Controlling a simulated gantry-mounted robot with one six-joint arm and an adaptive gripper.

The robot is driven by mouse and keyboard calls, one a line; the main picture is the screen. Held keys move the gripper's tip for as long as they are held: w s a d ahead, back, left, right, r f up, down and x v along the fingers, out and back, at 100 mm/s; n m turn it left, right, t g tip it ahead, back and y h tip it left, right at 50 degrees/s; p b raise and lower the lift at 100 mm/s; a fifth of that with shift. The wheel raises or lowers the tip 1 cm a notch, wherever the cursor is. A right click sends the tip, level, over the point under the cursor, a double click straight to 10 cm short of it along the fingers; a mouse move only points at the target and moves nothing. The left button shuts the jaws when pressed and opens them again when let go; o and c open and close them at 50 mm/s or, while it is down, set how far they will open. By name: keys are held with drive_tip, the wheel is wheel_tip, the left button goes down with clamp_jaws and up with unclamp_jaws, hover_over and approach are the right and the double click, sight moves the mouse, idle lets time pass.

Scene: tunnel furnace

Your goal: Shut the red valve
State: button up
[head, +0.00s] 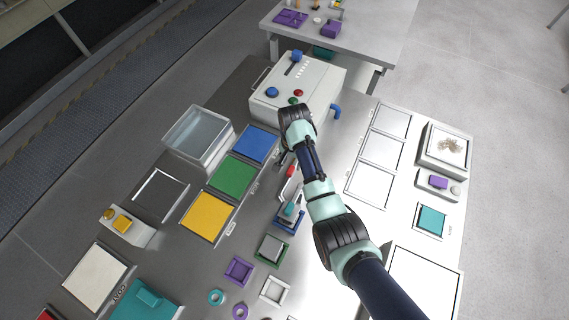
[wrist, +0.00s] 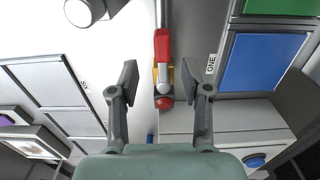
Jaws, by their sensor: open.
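The red valve (wrist: 162,48) shows in the wrist view as a red handle with a white-grey middle, a yellow part and a round red end (wrist: 164,103). Its handle runs in line with a pale pipe (wrist: 160,12). My gripper (wrist: 158,75) is open, with one finger on each side of the valve and visible gaps to both. Nothing is between the fingers in a firm hold. In the head view a red piece of the valve (head: 291,171) shows beside my arm; my arm hides most of the gripper there.
A white control box (head: 315,82) with coloured buttons stands just beyond my wrist. Blue (head: 256,144), green (head: 233,177) and yellow (head: 207,215) panels and a clear bin (head: 197,136) lie to the left. White panels (head: 380,152) lie to the right.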

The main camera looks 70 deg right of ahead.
sight(291, 169)
wheel_tip(291, 169, down, 6)
drive_tip(key=shift+w+f+b, duration=0.1)
drive_tip(key=shift+f+b, duration=0.15)
drive_tip(key=shift+b, duration=0.45)
clamp_jaws()
